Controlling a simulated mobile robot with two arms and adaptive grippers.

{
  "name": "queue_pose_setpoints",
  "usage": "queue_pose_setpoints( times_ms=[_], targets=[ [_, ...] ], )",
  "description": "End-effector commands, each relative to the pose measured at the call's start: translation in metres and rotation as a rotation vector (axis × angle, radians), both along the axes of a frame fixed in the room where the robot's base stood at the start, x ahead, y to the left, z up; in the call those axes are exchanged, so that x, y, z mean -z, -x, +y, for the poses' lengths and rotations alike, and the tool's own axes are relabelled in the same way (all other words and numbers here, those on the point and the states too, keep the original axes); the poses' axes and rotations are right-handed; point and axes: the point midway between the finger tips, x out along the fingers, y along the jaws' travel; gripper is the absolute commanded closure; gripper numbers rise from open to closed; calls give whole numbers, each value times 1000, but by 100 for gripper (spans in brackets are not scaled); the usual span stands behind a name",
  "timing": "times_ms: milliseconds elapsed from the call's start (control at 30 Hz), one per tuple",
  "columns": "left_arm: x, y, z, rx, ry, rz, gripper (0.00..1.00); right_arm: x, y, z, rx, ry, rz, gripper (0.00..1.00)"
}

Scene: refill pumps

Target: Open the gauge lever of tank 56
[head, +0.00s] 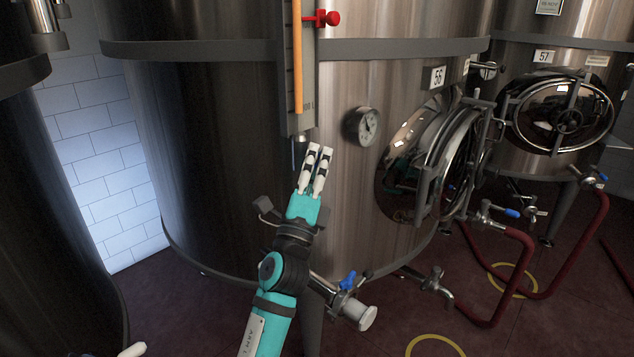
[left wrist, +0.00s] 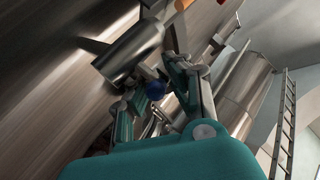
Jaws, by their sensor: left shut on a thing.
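Tank 56 (head: 220,150) is the large steel tank in the middle of the head view, with its number plate (head: 437,76) at the upper right. Its level gauge (head: 299,70) is a vertical housing with an orange column, ending in a short steel fitting (head: 299,150). My left gripper (head: 318,150) is at that lower end, fingers pointing up. In the left wrist view a blue knob (left wrist: 155,90), seemingly the gauge lever's, sits between the fingers of my left gripper (left wrist: 162,88), beside a steel cylinder (left wrist: 130,52). The gripper is shut on it; the head view hides the lever.
A red knob (head: 328,18) sticks out high on the gauge. A dial (head: 362,126) and a round hatch (head: 440,165) are to the right. A blue-handled valve (head: 347,281) is below. Tank 57 (head: 560,65) and red hoses (head: 520,270) are at the right.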

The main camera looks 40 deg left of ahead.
Motion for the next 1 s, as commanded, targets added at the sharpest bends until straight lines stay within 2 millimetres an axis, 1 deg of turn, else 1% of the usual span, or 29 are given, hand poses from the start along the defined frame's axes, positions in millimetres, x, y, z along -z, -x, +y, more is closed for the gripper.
queue_pose_setpoints(
  times_ms=[33,67,400,433,500,800,867,1000],
  targets=[
    [3,0,0,-1,1,-10,100,7,0,0,0,0,0,63],
    [2,0,0,-1,1,-13,100,8,0,0,0,0,0,63],
    [-1,0,0,0,2,-18,100,7,0,1,1,-1,0,63],
    [-1,0,0,0,2,-18,84,7,0,1,1,-1,0,63],
    [-1,0,0,0,2,-17,76,7,0,1,1,-1,0,63],
    [2,2,-1,0,3,-17,76,7,0,2,1,-2,-1,63],
    [6,6,-3,1,5,-16,76,7,0,2,1,-2,-1,63],
    [20,22,-8,0,8,-15,76,7,0,2,1,-2,-1,63]
  ],
)
